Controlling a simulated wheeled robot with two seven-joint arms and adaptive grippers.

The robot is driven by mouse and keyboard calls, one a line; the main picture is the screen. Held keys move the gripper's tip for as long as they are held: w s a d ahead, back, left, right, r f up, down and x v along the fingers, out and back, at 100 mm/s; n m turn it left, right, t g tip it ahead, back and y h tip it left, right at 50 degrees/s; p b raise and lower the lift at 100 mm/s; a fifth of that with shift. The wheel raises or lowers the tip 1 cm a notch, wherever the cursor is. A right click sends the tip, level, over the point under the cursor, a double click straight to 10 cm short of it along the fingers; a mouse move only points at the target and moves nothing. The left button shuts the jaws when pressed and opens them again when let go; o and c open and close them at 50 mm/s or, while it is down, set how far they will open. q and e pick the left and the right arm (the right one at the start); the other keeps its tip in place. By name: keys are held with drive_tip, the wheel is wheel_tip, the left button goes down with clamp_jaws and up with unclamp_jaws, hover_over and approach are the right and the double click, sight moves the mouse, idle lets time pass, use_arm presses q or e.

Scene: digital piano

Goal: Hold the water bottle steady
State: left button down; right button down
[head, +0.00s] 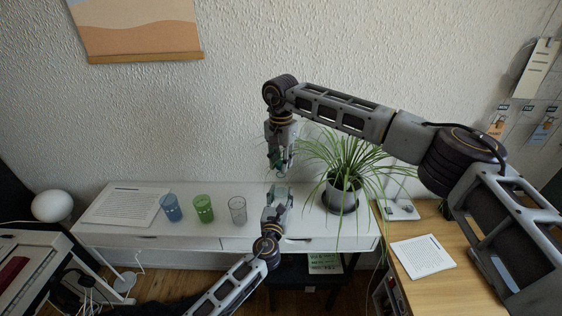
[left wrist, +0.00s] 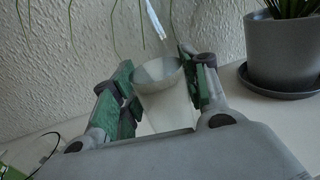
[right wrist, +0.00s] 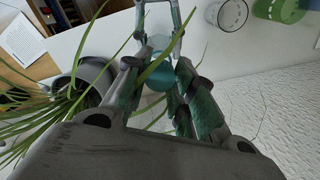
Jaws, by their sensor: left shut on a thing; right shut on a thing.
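My left gripper (head: 277,200) is the lower one in the head view. It is shut on a pale open-topped cup (left wrist: 165,100), which looks upright between the fingers in the left wrist view. My right gripper (head: 279,160) is just above it, pointing down. It is shut on a bluish translucent thing (right wrist: 157,78), which seems to be the water bottle. The fingers hide much of it, so its tilt is hard to tell. In the left wrist view a thin clear streak (left wrist: 154,20) comes down toward the cup's opening; it may be water.
A potted spider plant (head: 343,192) stands close right of both grippers; its leaves reach beside the right gripper. Sheets of paper (head: 125,207) lie further left.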

drive_tip(key=shift+r, duration=0.1)
drive_tip(key=shift+r, duration=1.9)
use_arm(q)
drive_tip(key=c, duration=0.7)
unclamp_jaws()
drive_tip(key=shift+s, duration=0.1)
drive_tip(key=shift+s+a, duration=0.35)
drive_tip(key=shift+s, duration=1.6)
drive_tip(key=shift+s+a, duration=0.35)
drive_tip(key=shift+s, duration=1.55)
drive_tip(key=shift+s+a, duration=0.35)
drive_tip(key=shift+s, duration=1.6)
